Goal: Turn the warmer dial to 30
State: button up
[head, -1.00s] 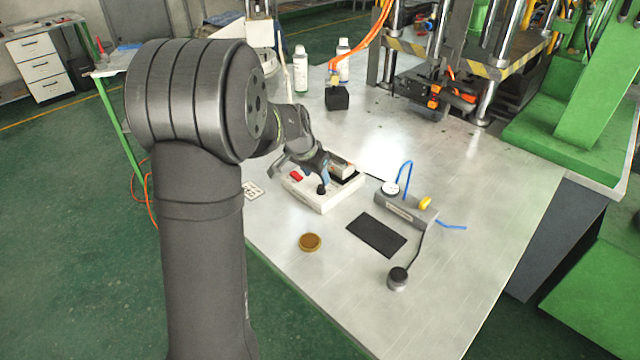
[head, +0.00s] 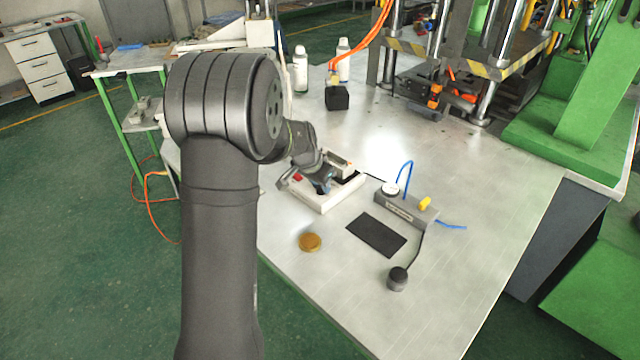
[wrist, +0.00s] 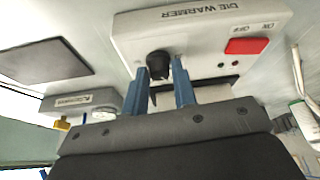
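The white die warmer (head: 325,201) sits on the metal table and is upside down in the wrist view (wrist: 195,30). Its black dial (wrist: 158,65) is on the top face, and the red switch (wrist: 246,46) lies to its right in the wrist view. My gripper (wrist: 160,66) has two blue fingers, apart, with their tips on either side of the dial. A narrow gap seems to show beside the dial; contact cannot be made out. In the head view my gripper (head: 324,185) is over the warmer and hides the dial. The dial's setting cannot be read.
A black mat (head: 377,235), a grey block with a gauge and yellow knob (head: 405,208), a dark round knob (head: 397,279) and a gold disc (head: 310,242) lie nearby. Bottles (head: 301,70) stand at the back. The table's front right is clear.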

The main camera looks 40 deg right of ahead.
jog(key=shift+n, duration=0.3)
jog(key=n+t, duration=0.1)
jog(key=n, duration=0.1)
jog(key=n+t+y, duration=0.1)
jog(key=n, duration=0.2)
jog(key=shift+s+d, duration=0.1)
jog(key=shift+s, duration=0.1)
jog(key=n+y, duration=0.1)
jog(key=n, duration=0.2)
jog(key=n+t, duration=0.1)
jog(key=n, duration=0.2)
jog(key=shift+s+y, duration=0.1)
jog(key=shift+y, duration=0.3)
jog(key=shift+n+t, duration=0.3)
jog(key=o, duration=1)
jog(key=shift+d, duration=0.1)
jog(key=v, duration=1.7)
jog(key=shift+r, duration=0.2)
